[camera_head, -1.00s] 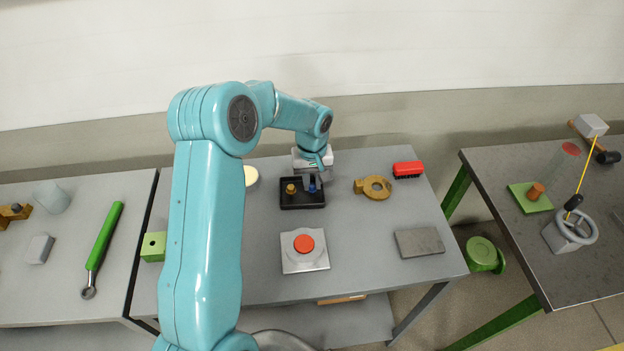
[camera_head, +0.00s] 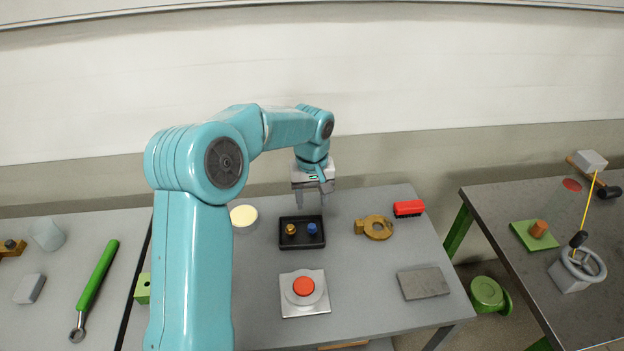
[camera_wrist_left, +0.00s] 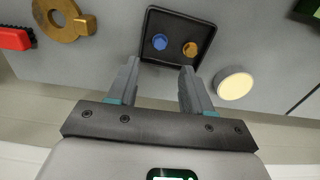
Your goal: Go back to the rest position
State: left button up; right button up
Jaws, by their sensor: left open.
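My left gripper (camera_head: 314,188) is above the back part of the middle table, just behind a black tray (camera_head: 301,246). Its two fingers are apart with nothing between them. In the left wrist view the open fingers (camera_wrist_left: 160,84) point toward the tray (camera_wrist_left: 205,27). The tray holds a brass-coloured knob-like piece (camera_head: 291,230) and a blue one (camera_head: 312,229), which stand apart. My right gripper is not in view.
A red button on a pale base (camera_head: 315,304), a brass ring piece (camera_head: 377,230), a red brush (camera_head: 408,208), a grey plate (camera_head: 423,283) and a cream disc (camera_head: 244,217) lie on the middle table. A side table (camera_head: 520,282) stands right.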

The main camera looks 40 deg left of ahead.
pick_arm(q)
notch_tip(320, 180, up, 18)
jog(key=p, duration=1)
jog(key=shift+f, duration=0.2)
